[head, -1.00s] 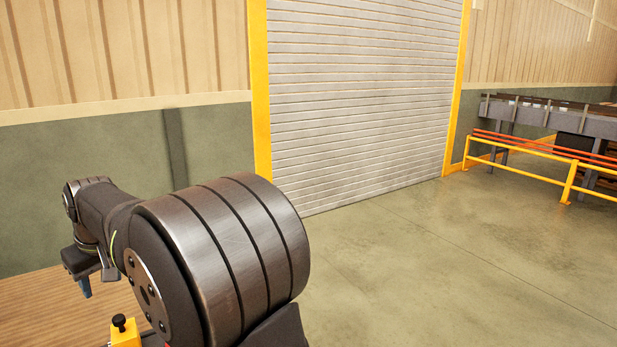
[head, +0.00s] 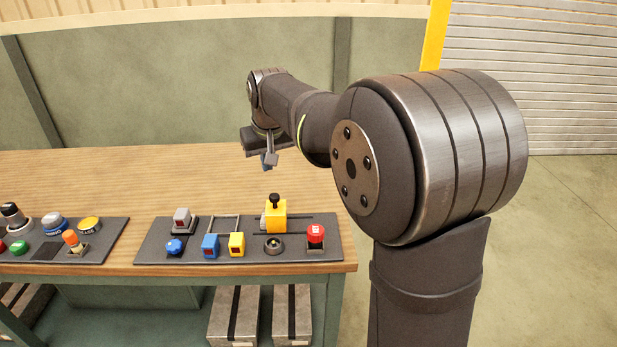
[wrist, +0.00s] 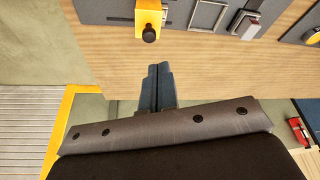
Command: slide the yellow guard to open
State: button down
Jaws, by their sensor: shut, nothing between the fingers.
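The yellow guard (head: 276,216) is a block with a black knob on top. It sits on a dark rail at the back of the right-hand control panel (head: 150,255). In the wrist view the guard (wrist: 148,12) is at the top, just beyond the fingertips. My gripper (head: 269,161) is above the table, behind the panel and apart from the guard. In the wrist view my gripper (wrist: 159,68) has its two blue-grey fingers together with nothing between them. What lies under the guard is hidden.
Close by the guard are a red button (head: 316,235), a round black socket (head: 274,244), a small yellow switch (head: 236,244), a blue switch (head: 210,246) and a grey switch (head: 182,220). A second panel (head: 112,240) stands left. The wooden table (head: 150,175) is clear behind the panels.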

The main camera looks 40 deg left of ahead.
jog(key=s+f+n+t+h, duration=0.1)
jog(key=s+f+t+h, duration=0.15)
jog(key=f, duration=0.45)
jog(key=s+f+n+t+h, duration=0.1)
jog(key=f+t+h, duration=0.25)
jog(key=f, duration=0.25)
jog(key=s+a+f+n+t+y, duration=0.3)
jog(key=s+a+n+t+y, duration=0.15)
jog(key=s+a+t, duration=0.4)
jog(key=t, duration=0.1)
send_near(285, 202)
jog(key=a+r, duration=0.3)
jog(key=shift+w+d+r+m+y, duration=0.15)
jog(key=shift+w+y, duration=0.1)
jog(key=shift+w, duration=0.2)
jog(key=shift+w+d+f+m+y, duration=0.1)
jog(key=shift+w+y, duration=0.1)
jog(key=shift+w, duration=0.2)
jog(key=w+d, duration=0.4)
jog(key=w, duration=0.1)
jog(key=shift+d, duration=0.4)
